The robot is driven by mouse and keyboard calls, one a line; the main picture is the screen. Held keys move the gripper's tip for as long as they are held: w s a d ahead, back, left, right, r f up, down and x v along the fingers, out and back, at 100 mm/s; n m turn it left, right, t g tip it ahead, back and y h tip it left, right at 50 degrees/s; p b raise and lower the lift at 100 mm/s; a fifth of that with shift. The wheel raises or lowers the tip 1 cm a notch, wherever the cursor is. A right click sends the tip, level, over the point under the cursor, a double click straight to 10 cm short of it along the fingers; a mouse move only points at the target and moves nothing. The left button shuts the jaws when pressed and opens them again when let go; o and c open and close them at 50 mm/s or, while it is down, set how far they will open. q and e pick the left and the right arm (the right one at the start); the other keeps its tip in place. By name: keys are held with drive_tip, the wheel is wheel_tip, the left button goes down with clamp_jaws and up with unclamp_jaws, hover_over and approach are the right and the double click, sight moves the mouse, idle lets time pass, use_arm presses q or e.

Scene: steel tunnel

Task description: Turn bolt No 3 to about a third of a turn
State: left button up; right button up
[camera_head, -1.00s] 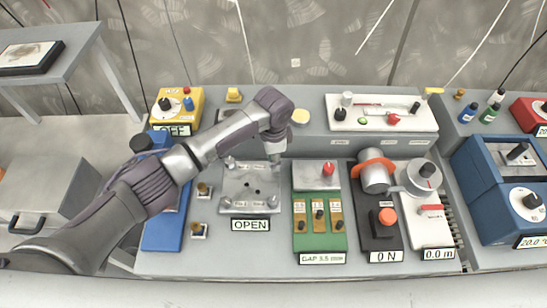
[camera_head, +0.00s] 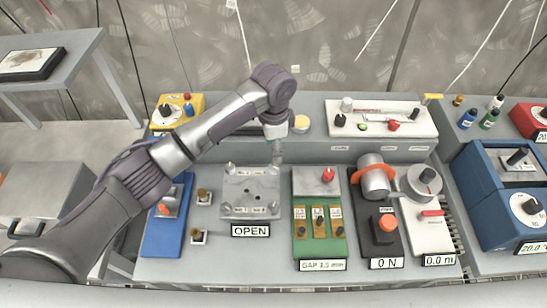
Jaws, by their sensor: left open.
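A grey metal plate (camera_head: 250,191) lies on the bench behind a sign reading OPEN (camera_head: 251,230). It has a bolt near each corner: back left (camera_head: 231,169), front left (camera_head: 226,208) and front right (camera_head: 273,207), with the back right one mostly covered by my gripper. The small labels on the plate are too blurred to read, so I cannot tell which bolt is No 3. My left gripper (camera_head: 276,158) is open and points down at the plate's back right corner. I cannot tell whether it touches the bolt. My right gripper is not in view.
A green gauge block (camera_head: 320,248) and a black unit with an orange knob (camera_head: 387,221) stand right of the plate. A blue device (camera_head: 159,240) and two small brass fittings (camera_head: 203,196) stand left. A white panel (camera_head: 384,105) is on the raised shelf behind.

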use_arm(q)
wheel_tip(320, 180, up, 4)
drive_tip(key=shift+f, duration=0.1)
idle(0.6)
